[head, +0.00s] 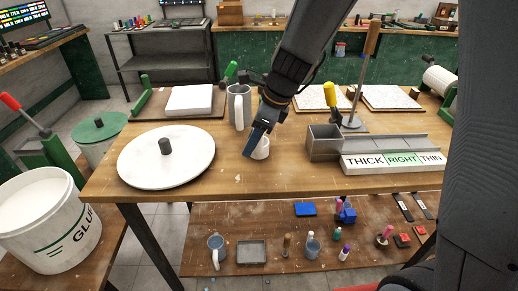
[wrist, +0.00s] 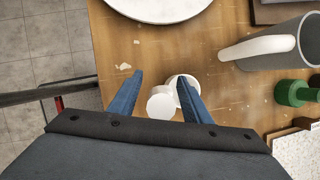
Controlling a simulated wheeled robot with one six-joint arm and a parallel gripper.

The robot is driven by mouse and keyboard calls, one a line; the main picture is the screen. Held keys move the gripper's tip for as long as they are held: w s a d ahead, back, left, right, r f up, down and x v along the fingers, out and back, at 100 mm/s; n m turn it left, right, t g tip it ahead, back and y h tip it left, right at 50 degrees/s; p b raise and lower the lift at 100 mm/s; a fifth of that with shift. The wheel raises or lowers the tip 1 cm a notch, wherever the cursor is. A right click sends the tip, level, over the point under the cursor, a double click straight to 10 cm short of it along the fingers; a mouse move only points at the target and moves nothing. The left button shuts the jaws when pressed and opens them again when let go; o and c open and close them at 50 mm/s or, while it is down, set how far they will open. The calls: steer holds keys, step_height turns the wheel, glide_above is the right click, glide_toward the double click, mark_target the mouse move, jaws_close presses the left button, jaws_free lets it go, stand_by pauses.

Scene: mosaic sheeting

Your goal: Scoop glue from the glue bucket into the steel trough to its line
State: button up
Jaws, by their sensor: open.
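The glue bucket (head: 62,235), white and lettered GLUE, stands open at the lower left with white glue inside. The grey steel trough (head: 325,143) sits on the bench right of centre; its inside and line cannot be made out. My gripper (head: 252,148) is open, low over the bench between the round white lid and the trough. A small white cup-like object (head: 262,152) is beside its fingers. In the wrist view this white object (wrist: 161,102) appears between the blue fingers, nearer the right one; contact cannot be told. A grey mug (head: 239,108) with a white handle stands behind.
The round white lid (head: 190,165) lies left on the bench. A THICK/RIGHT/THIN sign (head: 390,161) fronts the trough's right side. A yellow-handled tool (head: 330,95) and tall wooden-handled stand (head: 370,50) rise behind. Mugs and small items fill the lower shelf (head: 205,215).

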steer(key=shift+c, duration=0.2)
jaws_close()
